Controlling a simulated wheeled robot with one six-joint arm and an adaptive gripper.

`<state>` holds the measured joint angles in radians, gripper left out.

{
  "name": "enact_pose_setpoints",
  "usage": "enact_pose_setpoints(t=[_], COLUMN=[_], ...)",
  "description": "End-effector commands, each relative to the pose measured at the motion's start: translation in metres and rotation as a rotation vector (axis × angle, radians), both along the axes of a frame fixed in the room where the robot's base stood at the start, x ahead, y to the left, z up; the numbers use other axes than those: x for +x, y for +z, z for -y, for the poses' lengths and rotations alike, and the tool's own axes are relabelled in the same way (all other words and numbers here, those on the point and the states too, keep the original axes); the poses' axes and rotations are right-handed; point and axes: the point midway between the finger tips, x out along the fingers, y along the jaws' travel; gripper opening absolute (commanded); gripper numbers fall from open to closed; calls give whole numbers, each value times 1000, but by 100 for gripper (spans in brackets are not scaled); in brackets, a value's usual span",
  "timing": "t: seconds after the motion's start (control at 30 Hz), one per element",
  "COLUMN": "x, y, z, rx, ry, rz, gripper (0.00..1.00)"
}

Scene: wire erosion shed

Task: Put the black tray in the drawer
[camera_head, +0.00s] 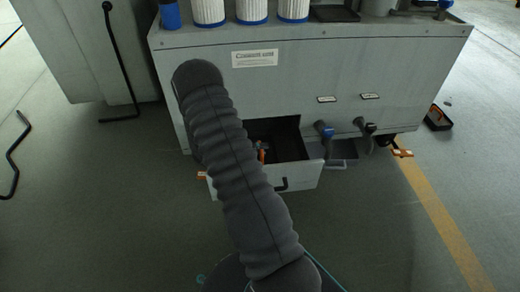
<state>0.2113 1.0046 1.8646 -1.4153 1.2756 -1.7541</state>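A flat black tray (335,14) lies on top of the grey cabinet, near the top edge of the view, right of the white filters. The drawer (297,176) low in the cabinet front is pulled open, with a dark inside and a black handle on its front. A small orange and blue item (261,150) shows in the drawer beside my arm. My dark ribbed arm crosses in front of the drawer's left part and hides it. My gripper does not show, so its state and hold are hidden.
White filters with blue rims (251,11) and a blue item (170,14) stand on the cabinet (300,80). Hoses or valves (325,130) stick out right of the drawer. A black and orange object (438,117) lies at the right. The front floor is clear.

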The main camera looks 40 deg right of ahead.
Motion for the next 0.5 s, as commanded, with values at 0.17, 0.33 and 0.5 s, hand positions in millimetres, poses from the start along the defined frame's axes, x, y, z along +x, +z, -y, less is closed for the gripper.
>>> enact_pose_setpoints(t=[0.17, 0.33, 0.5], x=[0, 0, 4], y=[0, 2, 8], z=[0, 0, -13], rx=[0, 0, 1], ry=[0, 0, 2], rz=[0, 0, 1], gripper=[40, 40, 40])
